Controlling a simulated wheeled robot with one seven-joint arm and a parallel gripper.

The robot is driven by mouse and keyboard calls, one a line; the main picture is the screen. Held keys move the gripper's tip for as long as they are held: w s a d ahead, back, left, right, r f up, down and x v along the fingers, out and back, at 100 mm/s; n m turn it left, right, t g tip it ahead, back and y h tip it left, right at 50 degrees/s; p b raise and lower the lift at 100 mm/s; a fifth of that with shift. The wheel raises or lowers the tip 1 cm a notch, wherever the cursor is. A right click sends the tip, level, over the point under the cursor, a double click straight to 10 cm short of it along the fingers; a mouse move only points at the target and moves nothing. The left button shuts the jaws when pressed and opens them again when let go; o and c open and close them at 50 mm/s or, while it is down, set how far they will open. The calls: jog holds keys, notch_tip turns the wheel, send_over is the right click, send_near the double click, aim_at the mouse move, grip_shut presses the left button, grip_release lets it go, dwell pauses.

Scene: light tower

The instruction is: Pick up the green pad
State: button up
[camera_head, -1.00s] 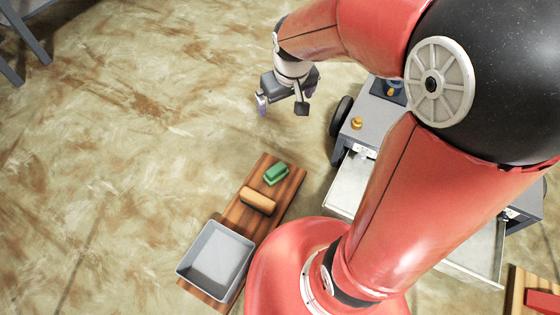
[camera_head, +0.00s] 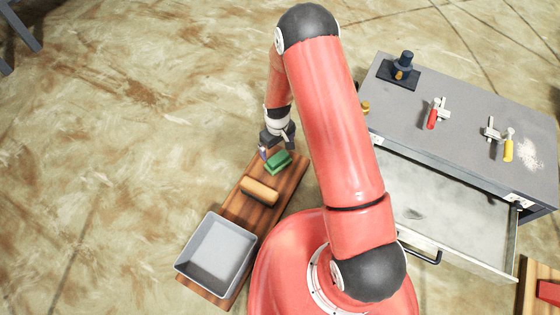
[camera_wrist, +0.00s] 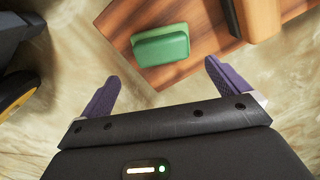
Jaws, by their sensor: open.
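The green pad (camera_head: 278,162) lies near the far end of a wooden board (camera_head: 290,186). It also shows in the wrist view (camera_wrist: 161,46) as a small green block with a raised upper part. My gripper (camera_head: 276,148) is just above and behind the pad in the head view. In the wrist view my gripper (camera_wrist: 158,82) has its two purple fingers wide apart and nothing between them; the pad is ahead of the fingertips, apart from them.
A tan block (camera_head: 259,191) and a grey tray (camera_head: 217,254) share the board with the pad. A grey cabinet (camera_head: 462,95) with an open drawer (camera_head: 450,205) stands to the right, with several clamps and a dark fixture (camera_head: 402,68) on top. Floor left of the board is clear.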

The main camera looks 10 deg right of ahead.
aim_at(278, 157)
jog(key=f, duration=0.5)
jog(key=f+b, duration=0.1)
jog(key=f, duration=0.1)
jog(key=shift+s+f, duration=0.15)
jog(key=shift+s, duration=0.2)
jog(key=c, duration=1.1)
notch_tip(278, 157, up, 20)
jog(key=p, duration=0.3)
jog(key=shift+c, duration=0.2)
